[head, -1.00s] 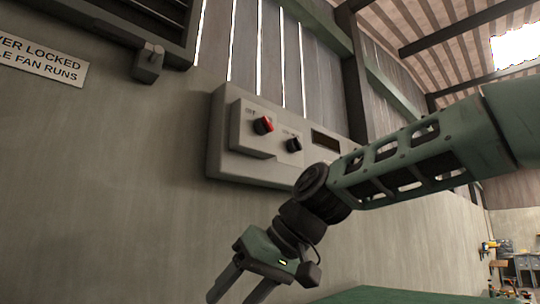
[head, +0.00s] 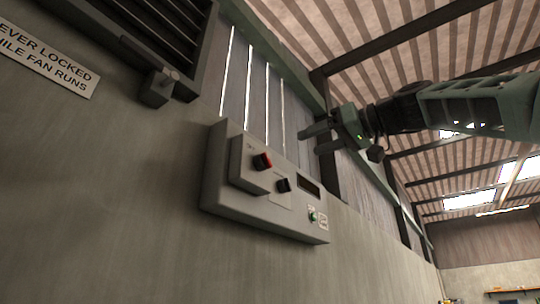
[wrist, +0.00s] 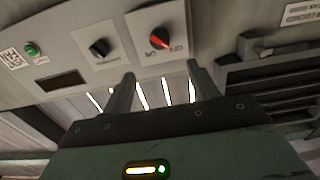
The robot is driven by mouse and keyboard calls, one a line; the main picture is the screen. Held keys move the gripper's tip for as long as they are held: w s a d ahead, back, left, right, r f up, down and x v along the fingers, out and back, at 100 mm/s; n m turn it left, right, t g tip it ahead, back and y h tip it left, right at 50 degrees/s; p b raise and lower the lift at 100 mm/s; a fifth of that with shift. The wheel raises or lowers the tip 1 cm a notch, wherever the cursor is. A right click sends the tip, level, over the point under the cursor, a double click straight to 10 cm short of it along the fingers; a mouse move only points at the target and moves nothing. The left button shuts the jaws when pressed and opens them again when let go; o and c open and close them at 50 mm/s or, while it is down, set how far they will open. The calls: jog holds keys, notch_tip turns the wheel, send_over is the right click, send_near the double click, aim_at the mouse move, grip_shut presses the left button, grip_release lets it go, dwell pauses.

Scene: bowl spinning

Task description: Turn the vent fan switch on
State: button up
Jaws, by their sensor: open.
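A grey control box (head: 222,195) is mounted on the wall. It carries a red-marked rotary knob (head: 262,160) on a raised plate, with small lettering too blurred to read surely. In the wrist view the red-marked knob (wrist: 160,38) lies beyond the fingertips, and its red pointer slants. A black knob (head: 283,185) sits beside it, and a green button (head: 313,216) is lower right on the box. My gripper (head: 310,141) is open and empty, up and to the right of the red-marked knob in the head view. It touches nothing that I can see.
A dark display (head: 308,186) is on the box. A green beam runs along the wall behind my gripper.

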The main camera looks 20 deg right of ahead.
aim_at(264, 161)
jog(key=p+x, duration=0.5)
jog(key=x, duration=0.8)
jog(key=shift+p, duration=0.3)
jog(key=shift+c, duration=0.3)
jog(key=c, duration=0.9)
